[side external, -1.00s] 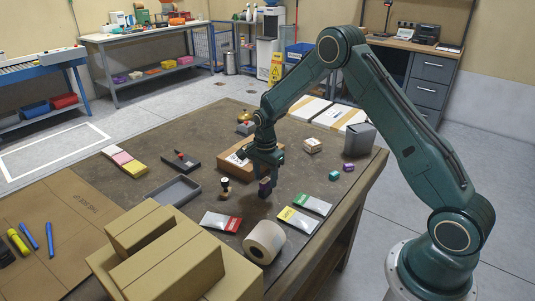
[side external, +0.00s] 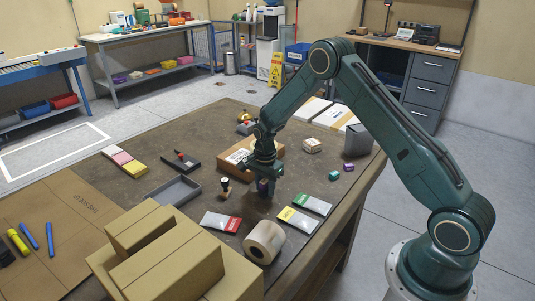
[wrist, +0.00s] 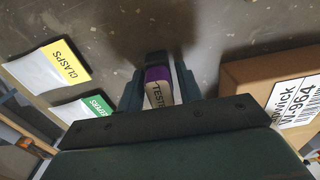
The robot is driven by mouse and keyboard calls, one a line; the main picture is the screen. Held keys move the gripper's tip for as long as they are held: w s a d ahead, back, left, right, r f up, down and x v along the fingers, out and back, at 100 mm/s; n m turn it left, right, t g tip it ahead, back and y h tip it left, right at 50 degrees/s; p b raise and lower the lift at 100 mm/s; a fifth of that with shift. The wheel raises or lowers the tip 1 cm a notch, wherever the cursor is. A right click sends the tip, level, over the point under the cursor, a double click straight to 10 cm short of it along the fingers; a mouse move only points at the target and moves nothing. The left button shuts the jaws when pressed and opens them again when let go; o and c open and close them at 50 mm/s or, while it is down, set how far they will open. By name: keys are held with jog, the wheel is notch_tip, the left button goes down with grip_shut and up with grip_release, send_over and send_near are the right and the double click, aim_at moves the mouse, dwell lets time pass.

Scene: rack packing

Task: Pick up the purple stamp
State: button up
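The purple stamp (side external: 263,187) stands on the brown table below my gripper (side external: 263,176), partly hidden by the fingers. In the wrist view the stamp (wrist: 157,74) shows a purple part and a white label with black letters that start "TESTE". My gripper (wrist: 161,76) points down with one finger on each side of the stamp. A light strip shows between the stamp and the right finger, so the fingers look apart around it. Whether either finger touches the stamp is hard to see.
A wooden-handled stamp (side external: 225,188) stands just left of my gripper. A cardboard box (side external: 238,158) lies close behind. Red (side external: 220,222), yellow (side external: 297,220) and green (side external: 312,204) packets and a tape roll (side external: 264,242) lie in front. A grey tray (side external: 173,191) is to the left.

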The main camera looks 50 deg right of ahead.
grip_shut()
notch_tip(320, 180, up, 20)
dwell(0.8)
dwell(0.5)
